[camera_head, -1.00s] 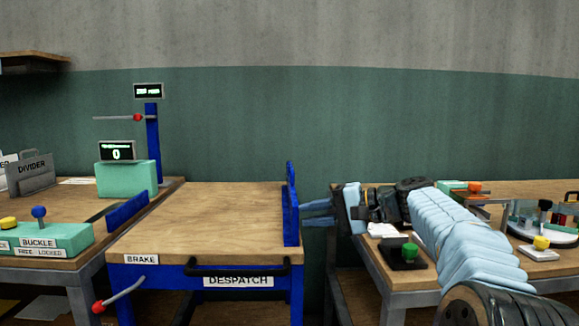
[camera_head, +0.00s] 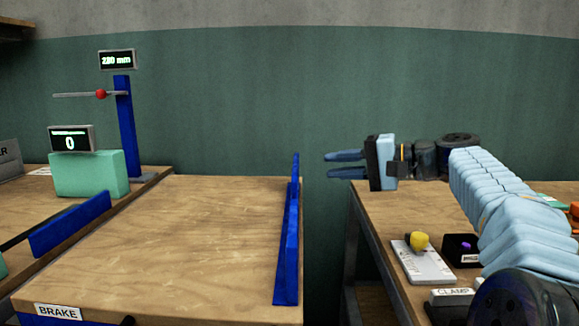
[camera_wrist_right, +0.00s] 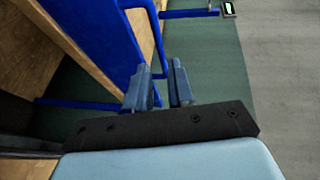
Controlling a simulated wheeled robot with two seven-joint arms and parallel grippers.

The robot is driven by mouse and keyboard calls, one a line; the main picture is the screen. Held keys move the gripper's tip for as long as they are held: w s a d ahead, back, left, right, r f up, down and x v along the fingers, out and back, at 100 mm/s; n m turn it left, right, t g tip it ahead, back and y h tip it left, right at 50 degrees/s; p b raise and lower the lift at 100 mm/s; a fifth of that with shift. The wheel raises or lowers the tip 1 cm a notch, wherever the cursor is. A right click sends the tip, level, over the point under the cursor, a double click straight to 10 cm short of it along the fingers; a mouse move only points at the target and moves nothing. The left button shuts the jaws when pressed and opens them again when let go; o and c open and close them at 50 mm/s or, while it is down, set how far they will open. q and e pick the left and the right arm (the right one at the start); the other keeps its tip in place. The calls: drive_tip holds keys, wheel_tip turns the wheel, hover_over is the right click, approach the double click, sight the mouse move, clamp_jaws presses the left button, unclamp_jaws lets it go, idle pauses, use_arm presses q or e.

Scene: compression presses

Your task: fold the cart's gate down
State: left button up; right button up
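The cart (camera_head: 190,230) has a wooden top. A blue gate (camera_head: 286,250) stands upright along its right edge, seen nearly edge-on. In the right wrist view, the blue gate (camera_wrist_right: 100,40) fills the upper left, with a blue bar loop on its side. My right gripper (camera_head: 335,164) is just right of the gate's far end, its two blue fingers apart and pointing left. A gap shows between fingertips and gate in the head view. In the right wrist view, the fingers (camera_wrist_right: 160,85) are apart near the bar; contact cannot be told. My left gripper is not in view.
A right bench (camera_head: 385,235) carries a yellow knob (camera_head: 419,241). A narrow gap separates it from the cart.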

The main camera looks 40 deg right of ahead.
drive_tip(key=x, duration=1.1)
drive_tip(key=shift+w+a, duration=0.15)
drive_tip(key=shift+w, duration=0.1)
drive_tip(key=shift+f, duration=0.1)
clamp_jaws()
drive_tip(key=shift+p, duration=0.3)
